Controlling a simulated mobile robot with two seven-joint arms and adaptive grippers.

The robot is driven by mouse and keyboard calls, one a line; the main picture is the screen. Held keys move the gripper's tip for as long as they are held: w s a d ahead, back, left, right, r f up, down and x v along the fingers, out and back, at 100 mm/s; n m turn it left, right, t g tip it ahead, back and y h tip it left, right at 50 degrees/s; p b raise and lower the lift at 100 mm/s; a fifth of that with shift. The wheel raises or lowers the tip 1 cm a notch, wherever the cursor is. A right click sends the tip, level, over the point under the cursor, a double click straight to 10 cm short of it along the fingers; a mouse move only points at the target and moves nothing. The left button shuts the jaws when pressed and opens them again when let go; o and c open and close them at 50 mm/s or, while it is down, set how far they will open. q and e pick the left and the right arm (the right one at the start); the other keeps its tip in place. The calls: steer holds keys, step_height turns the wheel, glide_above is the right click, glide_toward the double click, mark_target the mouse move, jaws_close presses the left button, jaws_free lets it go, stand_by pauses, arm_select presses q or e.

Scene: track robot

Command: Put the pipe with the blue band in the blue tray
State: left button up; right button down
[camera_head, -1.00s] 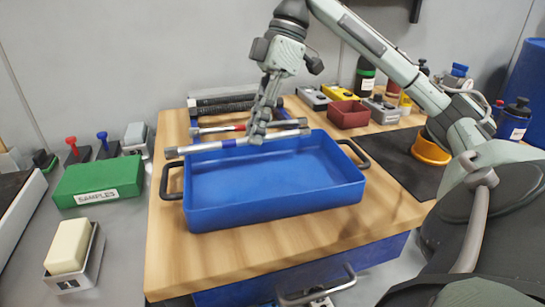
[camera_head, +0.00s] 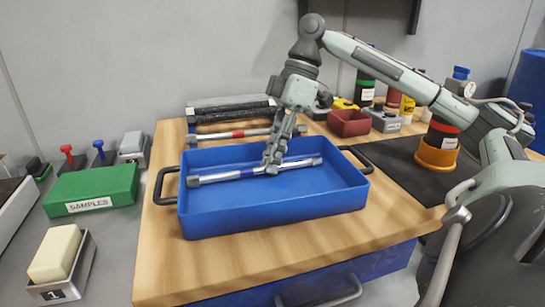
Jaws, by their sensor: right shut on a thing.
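The pipe with the blue band (camera_head: 225,176) is a silver tube with grey end fittings, lying lengthwise inside the blue tray (camera_head: 273,213). It is within the tray walls, at or close to the floor; I cannot tell if it touches. My right gripper (camera_head: 272,168) reaches down into the tray and is shut on the pipe near its middle. The gripper hides part of the pipe. The tray has black handles at its left and right ends. My left gripper is not in view.
A red-banded pipe (camera_head: 236,134) and a dark pipe (camera_head: 232,112) lie behind the tray on the wooden bench top (camera_head: 170,262). A green SAMPLES box (camera_head: 92,190) stands at left. A red bin (camera_head: 349,123) and bottles stand at the back right.

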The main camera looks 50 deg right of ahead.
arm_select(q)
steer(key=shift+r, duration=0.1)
arm_select(e)
steer(key=c, duration=1.8)
jaws_free()
steer(key=shift+c, duration=0.2)
